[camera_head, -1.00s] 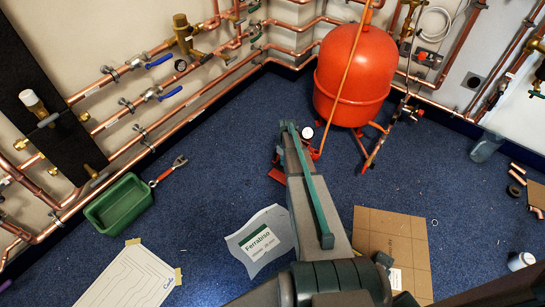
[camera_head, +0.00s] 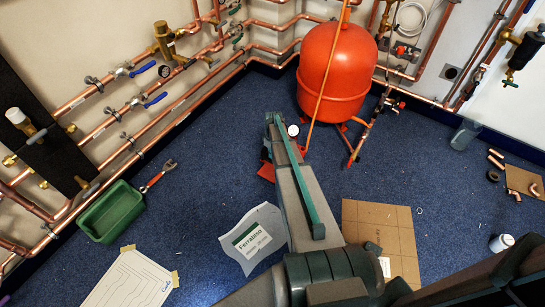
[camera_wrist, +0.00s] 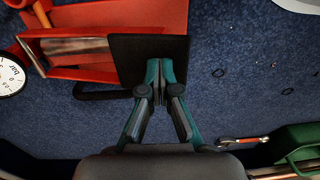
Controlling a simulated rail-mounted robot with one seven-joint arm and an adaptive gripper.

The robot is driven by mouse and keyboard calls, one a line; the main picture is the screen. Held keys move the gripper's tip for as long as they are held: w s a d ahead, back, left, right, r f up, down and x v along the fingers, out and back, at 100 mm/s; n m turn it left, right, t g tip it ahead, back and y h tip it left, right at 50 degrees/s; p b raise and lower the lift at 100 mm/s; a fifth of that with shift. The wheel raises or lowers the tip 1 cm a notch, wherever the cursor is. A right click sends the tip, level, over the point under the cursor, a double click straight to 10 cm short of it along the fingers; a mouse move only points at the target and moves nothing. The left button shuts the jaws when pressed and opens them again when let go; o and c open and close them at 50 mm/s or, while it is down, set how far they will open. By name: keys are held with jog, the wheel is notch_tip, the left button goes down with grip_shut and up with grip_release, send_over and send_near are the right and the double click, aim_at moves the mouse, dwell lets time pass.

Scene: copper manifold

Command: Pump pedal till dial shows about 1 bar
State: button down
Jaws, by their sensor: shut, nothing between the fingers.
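A red foot pump (camera_wrist: 62,52) lies on the blue floor, with a black pedal pad (camera_wrist: 128,48) on it. Its round white dial (camera_wrist: 11,80), marked bar, is cut off at the left edge of the wrist view, and I cannot read the needle. The dial (camera_head: 293,130) is tiny in the head view, beside my arm. My gripper (camera_wrist: 159,72) is shut and empty, its fingertips over the lower right part of the pedal pad; I cannot tell whether they touch. In the head view my arm hides the gripper and much of the pump.
A red expansion vessel (camera_head: 333,70) stands just behind the pump. A green crate (camera_head: 112,212) and a red-handled wrench (camera_head: 158,176) lie to the left. A printed sheet (camera_head: 254,238) and cardboard (camera_head: 386,235) flank my arm. Copper pipes line the walls.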

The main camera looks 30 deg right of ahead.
notch_tip(320, 180, up, 9)
jog(key=p, duration=0.2)
jog(key=shift+f, duration=0.15)
jog(key=shift+a, duration=0.1)
dwell(1.3)
